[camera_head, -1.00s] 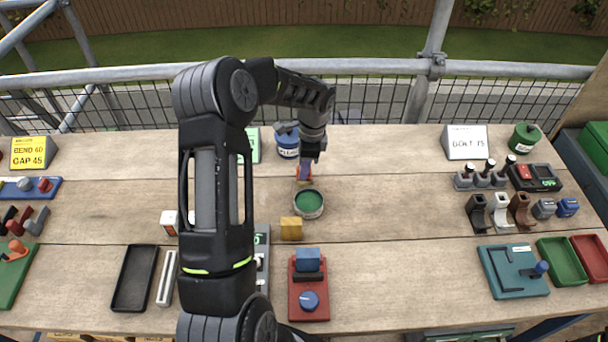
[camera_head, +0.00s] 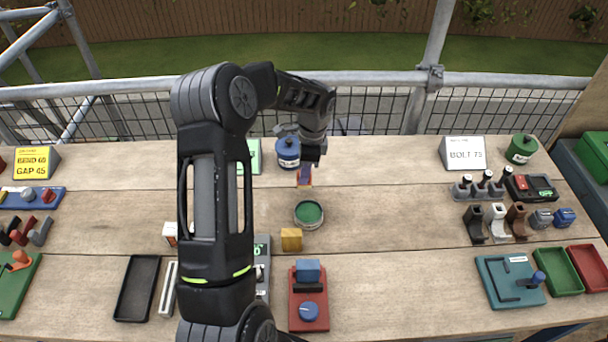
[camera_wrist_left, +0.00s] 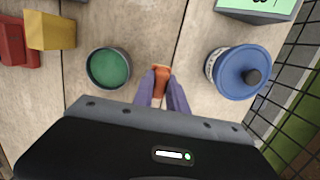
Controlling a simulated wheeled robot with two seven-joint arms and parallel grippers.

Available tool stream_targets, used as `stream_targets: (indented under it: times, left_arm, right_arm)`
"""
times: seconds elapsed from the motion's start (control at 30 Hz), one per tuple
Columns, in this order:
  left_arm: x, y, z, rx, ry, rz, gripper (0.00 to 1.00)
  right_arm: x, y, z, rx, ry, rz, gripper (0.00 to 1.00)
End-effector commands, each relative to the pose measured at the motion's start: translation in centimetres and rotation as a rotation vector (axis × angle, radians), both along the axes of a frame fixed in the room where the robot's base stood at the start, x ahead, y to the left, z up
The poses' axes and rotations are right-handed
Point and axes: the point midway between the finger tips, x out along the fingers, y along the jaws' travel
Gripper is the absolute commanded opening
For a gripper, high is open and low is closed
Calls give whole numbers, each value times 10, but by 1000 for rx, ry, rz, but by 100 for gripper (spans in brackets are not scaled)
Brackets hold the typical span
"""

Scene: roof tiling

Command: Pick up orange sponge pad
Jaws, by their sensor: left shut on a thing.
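The orange sponge pad (camera_wrist_left: 161,78) is a small orange piece between the purple fingertips of my left gripper (camera_wrist_left: 159,84) in the left wrist view. The left gripper is shut on it, and the fingers hide part of it. In the head view my left gripper (camera_head: 304,181) points down at the table beyond the round green-topped tin (camera_head: 309,212), with a little orange showing at the tips. I cannot tell whether the pad touches the table. My right gripper is not in view.
A blue lidded pot (camera_head: 287,153) stands just behind and left of the gripper. A yellow block (camera_head: 291,239) and a red fixture (camera_head: 309,300) lie nearer. Bolt parts and trays (camera_head: 560,271) stand at the right. The table right of the tin is clear.

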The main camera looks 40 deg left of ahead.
Motion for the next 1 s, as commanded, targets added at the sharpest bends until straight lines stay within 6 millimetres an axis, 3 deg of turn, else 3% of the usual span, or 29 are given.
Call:
stream_targets:
  times: [0.03,0.1,0.4,1.0]
  left_arm:
    - [0,0,18,1,-2,0,0]
    - [0,0,31,1,-2,1,0]
    - [0,1,68,2,-1,1,0]
    - [0,0,70,1,1,0,0]
  right_arm:
    - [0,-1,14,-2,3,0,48]
    - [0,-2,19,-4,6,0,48]
    - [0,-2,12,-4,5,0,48]
    - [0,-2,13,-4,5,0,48]
